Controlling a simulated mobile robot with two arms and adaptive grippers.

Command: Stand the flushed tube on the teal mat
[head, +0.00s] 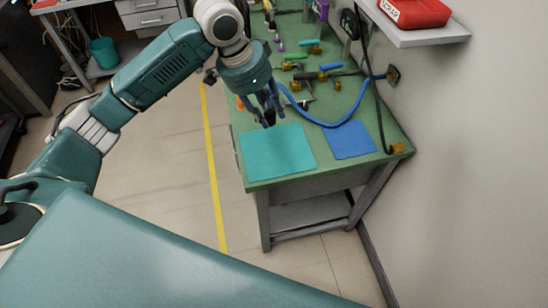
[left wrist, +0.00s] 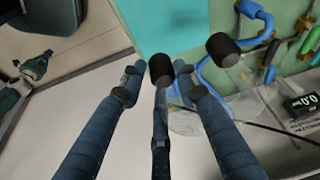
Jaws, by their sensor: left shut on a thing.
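The teal mat (head: 278,152) lies flat on the front left part of the green bench, and its surface looks bare. It also shows in the left wrist view (left wrist: 180,22). My left gripper (head: 268,112) hangs above the bench at the mat's back edge, fingers down. In the left wrist view its fingers (left wrist: 158,92) close around a clear, see-through piece, likely the flushed tube (left wrist: 195,115), with black end parts. Its outline is hard to make out against the floor. What looks like my right gripper (left wrist: 38,66) shows small at the left; its jaws are unclear.
A blue mat (head: 348,140) lies right of the teal one. A blue hose (head: 335,122) curves behind it. Several tools and fittings (head: 315,75) crowd the bench's back. A small display (left wrist: 303,105) shows in the left wrist view. A shelf with a red bin (head: 415,12) hangs above.

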